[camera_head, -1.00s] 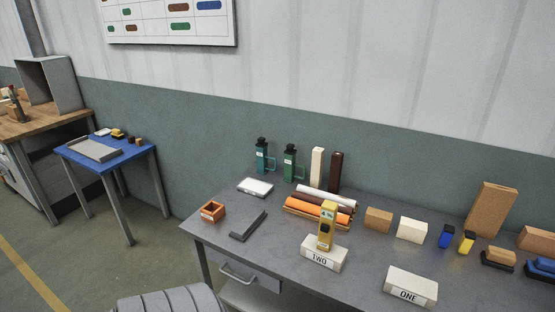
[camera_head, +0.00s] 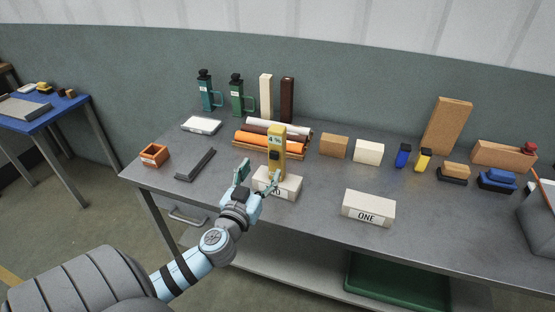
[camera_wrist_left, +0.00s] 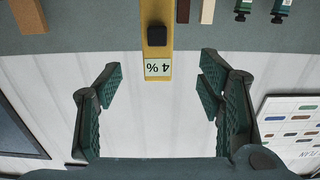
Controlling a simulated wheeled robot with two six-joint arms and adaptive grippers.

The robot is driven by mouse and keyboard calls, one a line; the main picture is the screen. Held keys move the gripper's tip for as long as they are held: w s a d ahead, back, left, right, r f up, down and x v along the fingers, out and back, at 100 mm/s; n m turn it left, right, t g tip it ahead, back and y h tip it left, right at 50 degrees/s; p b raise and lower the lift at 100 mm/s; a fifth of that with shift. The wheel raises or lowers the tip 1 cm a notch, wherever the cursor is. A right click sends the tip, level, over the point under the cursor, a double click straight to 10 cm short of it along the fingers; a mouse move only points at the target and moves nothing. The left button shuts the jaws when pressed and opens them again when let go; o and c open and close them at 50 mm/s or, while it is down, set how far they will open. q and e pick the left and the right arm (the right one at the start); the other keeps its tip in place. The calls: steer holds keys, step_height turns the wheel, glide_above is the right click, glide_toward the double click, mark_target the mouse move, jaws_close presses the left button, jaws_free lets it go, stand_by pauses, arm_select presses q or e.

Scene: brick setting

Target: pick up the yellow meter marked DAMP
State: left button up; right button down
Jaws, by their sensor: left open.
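The yellow meter (camera_head: 277,146) stands upright on the white block labelled TWO (camera_head: 290,189); its display reads "4 %". No DAMP marking is legible. My left gripper (camera_head: 259,174) is open and empty in front of the meter and the block, its fingers spread and pointing toward them. In the left wrist view the meter (camera_wrist_left: 157,30) shows upside down at the top, between the lines of the two open fingers (camera_wrist_left: 160,82) and beyond their tips. It does not touch them there. My right gripper is not in view.
A white block labelled ONE (camera_head: 369,208) sits to the right. Orange and white rolls (camera_head: 262,139) lie just behind the meter. A dark grey bar (camera_head: 195,164) and an orange open box (camera_head: 154,155) are at left. Small yellow and blue items (camera_head: 403,155) stand farther right.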

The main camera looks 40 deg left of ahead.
mark_target(277, 149)
arm_select(q)
steer(key=x, duration=0.8)
steer(key=f+x, duration=0.1)
steer(key=x, duration=0.3)
steer(key=shift+w+d+f+p, duration=0.1)
steer(key=shift+w+f+p, duration=0.05)
steer(key=shift+w+p, duration=0.2)
steer(key=shift+s, duration=0.15)
jaws_close()
